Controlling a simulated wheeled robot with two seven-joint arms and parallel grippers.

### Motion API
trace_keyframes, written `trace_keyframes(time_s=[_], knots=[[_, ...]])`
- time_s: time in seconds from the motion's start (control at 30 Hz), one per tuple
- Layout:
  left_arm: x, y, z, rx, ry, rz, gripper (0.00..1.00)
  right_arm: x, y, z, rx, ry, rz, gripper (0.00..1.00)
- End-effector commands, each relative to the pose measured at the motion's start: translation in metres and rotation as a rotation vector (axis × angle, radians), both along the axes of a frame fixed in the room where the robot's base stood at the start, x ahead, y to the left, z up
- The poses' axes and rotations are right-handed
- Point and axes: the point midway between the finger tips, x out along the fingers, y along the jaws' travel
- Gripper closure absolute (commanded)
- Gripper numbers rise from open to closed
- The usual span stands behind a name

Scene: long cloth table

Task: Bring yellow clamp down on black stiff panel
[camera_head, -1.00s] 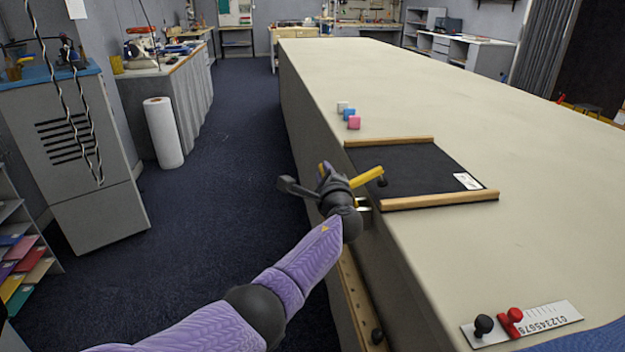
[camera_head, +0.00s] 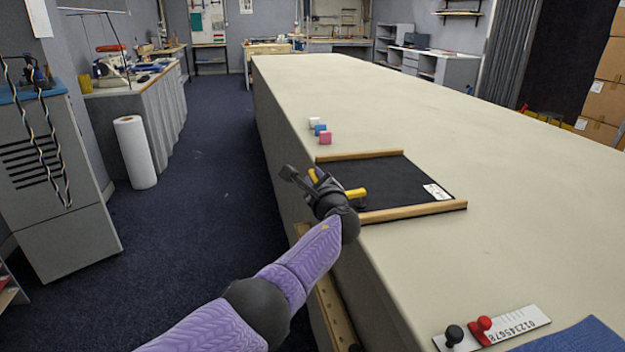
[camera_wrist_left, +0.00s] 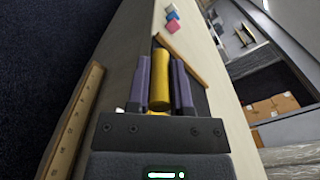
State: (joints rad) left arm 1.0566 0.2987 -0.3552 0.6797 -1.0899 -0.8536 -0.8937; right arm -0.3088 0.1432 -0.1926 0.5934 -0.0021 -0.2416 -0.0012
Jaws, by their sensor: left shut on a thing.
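A yellow clamp (camera_head: 356,193) is held in my left gripper (camera_head: 330,184) at the table's left edge. Its yellow end reaches over the left side of the black stiff panel (camera_head: 395,180); I cannot tell whether it touches. The panel lies flat on the table between two wooden strips, with a white label at its right. In the left wrist view the yellow clamp (camera_wrist_left: 161,82) sits between the two purple fingers, which are shut on it. The clamp's lower part is hidden by the gripper. My right gripper is not in view.
Small white, blue and pink cubes (camera_head: 325,138) stand beyond the panel. A white ruler (camera_head: 510,325) with black and red knobs and a blue cloth (camera_head: 580,340) lie at the near end. A wooden rail (camera_head: 332,300) runs along the table's side. The table's far right is clear.

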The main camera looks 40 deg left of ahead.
Motion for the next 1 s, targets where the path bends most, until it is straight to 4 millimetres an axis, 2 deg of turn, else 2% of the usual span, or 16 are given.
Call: trace_keyframes(time_s=[0.03,0.3,0.33,0.5,1.0], knots=[[0.004,-0.005,0.006,0.002,-0.012,-0.018,1.0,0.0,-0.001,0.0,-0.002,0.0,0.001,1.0],[0.005,-0.007,0.008,0.003,-0.018,-0.022,1.0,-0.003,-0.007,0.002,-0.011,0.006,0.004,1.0],[0.005,-0.007,0.009,0.003,-0.018,-0.022,0.71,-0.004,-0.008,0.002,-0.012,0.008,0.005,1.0],[0.004,-0.006,0.008,0.003,-0.017,-0.021,0.39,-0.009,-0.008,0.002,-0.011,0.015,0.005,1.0],[0.003,-0.004,0.005,0.001,-0.01,-0.013,0.39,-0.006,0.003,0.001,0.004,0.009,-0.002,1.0]])
